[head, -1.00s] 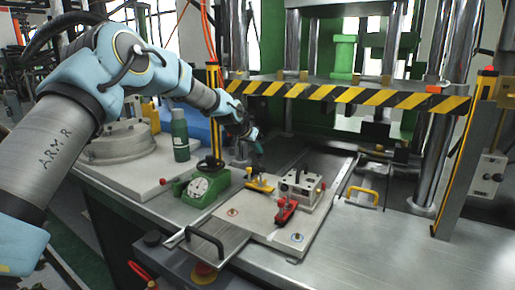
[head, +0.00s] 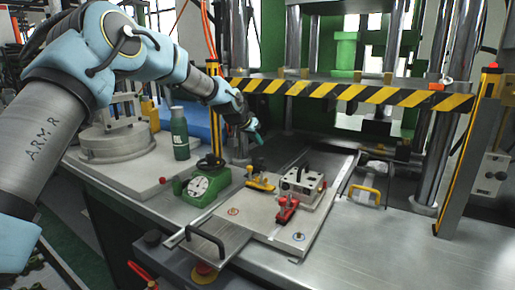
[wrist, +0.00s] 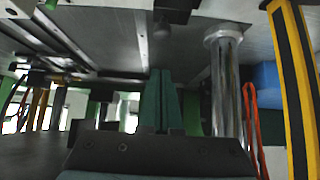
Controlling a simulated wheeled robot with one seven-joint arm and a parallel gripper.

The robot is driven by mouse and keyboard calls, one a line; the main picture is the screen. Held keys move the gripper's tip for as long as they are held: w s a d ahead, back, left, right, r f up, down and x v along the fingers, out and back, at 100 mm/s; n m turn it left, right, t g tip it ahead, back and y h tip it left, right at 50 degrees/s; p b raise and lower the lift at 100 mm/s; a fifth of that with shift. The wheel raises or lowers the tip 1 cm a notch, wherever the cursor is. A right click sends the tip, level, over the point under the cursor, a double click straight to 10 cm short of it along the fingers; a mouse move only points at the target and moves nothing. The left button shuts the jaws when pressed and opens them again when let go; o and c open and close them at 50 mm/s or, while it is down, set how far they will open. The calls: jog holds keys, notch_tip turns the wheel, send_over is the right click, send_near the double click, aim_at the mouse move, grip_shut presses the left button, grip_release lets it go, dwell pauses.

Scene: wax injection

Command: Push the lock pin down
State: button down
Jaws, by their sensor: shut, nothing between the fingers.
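My gripper (head: 258,136) is shut and empty, raised in the air behind and above the mould fixture. Its two green fingers lie together in the wrist view (wrist: 161,100). The fixture's metal block (head: 301,182) sits on a pale plate (head: 258,222), with holes and small dark fittings on it. A red-handled clamp (head: 287,210) lies in front of the block, and a yellow-handled clamp (head: 261,184) lies to its left. I cannot tell for certain which small part is the lock pin. My gripper is apart from all of these.
A green dial gauge stand (head: 205,187) and a green bottle (head: 180,134) stand left of the fixture. A striped press bar (head: 345,93) spans above and behind, with steel columns (head: 434,160) at the right. The metal table at front right is clear.

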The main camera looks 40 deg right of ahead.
jog(key=b+v, duration=0.2)
jog(key=v, duration=0.7)
jog(key=shift+f, duration=0.15)
jog(key=w+a+f+n+y, duration=0.2)
jog(key=a+f, duration=0.1)
jog(key=a, duration=0.9)
jog(key=w+a+f+n+t+y, duration=0.1)
jog(key=w+a+f+n+y, duration=0.15)
jog(key=a, duration=0.95)
jog(key=w+a+f+n+y, duration=0.1)
jog(key=w+a+f+n, duration=0.15)
jog(key=a, duration=0.95)
jog(key=s+a+f+n+y, duration=0.1)
jog(key=s+a, duration=0.3)
jog(key=a, duration=0.4)
jog(key=s+a+f+n+g+y, duration=0.1)
jog(key=s+a+f+n, duration=0.2)
jog(key=a, duration=0.6)
jog(key=s+a+f+n+y, duration=0.1)
jog(key=s+a+n, duration=0.1)
jog(key=s+a, duration=0.5)
jog(key=shift+a+f+n+g+p, duration=0.35)
jog(key=shift+a+f+n+g, duration=0.05)
jog(key=shift+a, duration=0.25)
